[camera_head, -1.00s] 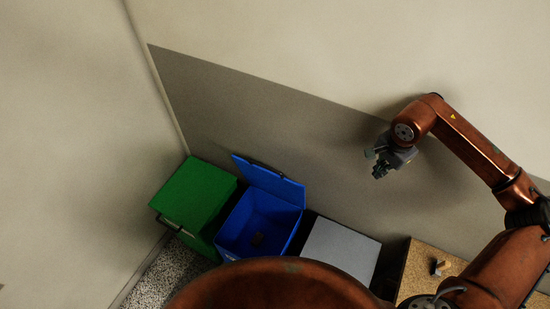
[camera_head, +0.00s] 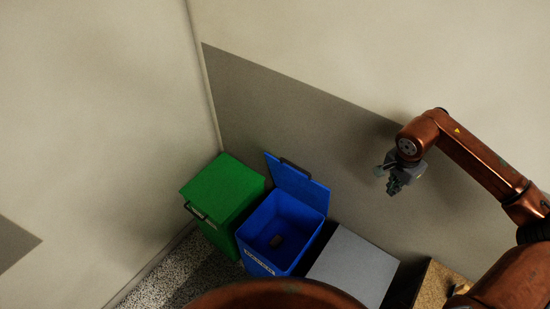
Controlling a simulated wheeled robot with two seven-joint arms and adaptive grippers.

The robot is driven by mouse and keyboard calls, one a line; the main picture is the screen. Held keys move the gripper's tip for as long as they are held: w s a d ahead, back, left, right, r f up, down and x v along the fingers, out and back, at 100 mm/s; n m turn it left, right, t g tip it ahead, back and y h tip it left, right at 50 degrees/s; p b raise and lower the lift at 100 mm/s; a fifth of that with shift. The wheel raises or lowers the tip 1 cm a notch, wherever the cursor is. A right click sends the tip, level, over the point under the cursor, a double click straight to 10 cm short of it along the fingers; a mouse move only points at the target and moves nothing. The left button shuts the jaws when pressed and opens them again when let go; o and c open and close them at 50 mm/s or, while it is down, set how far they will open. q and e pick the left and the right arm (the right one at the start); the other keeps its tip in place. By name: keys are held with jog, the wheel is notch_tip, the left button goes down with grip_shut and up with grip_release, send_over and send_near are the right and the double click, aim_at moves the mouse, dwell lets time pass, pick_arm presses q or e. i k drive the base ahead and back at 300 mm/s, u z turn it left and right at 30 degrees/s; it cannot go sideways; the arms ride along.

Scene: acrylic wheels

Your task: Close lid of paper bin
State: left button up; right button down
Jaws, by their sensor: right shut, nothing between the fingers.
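A blue bin (camera_head: 254,250) stands near the wall with its blue lid (camera_head: 297,184) raised and leaning back toward the wall. My left gripper is not in view.
A green bin (camera_head: 222,192) with its lid down stands left of the blue bin. A grey-topped box (camera_head: 353,265) stands close on its right, then a tan speckled surface (camera_head: 438,284). Walls (camera_head: 300,110) close off the back and left. Speckled floor (camera_head: 178,268) shows at lower left.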

aim_at(298, 185)
jog(key=u, duration=0.7)
jog(key=i, duration=0.45)
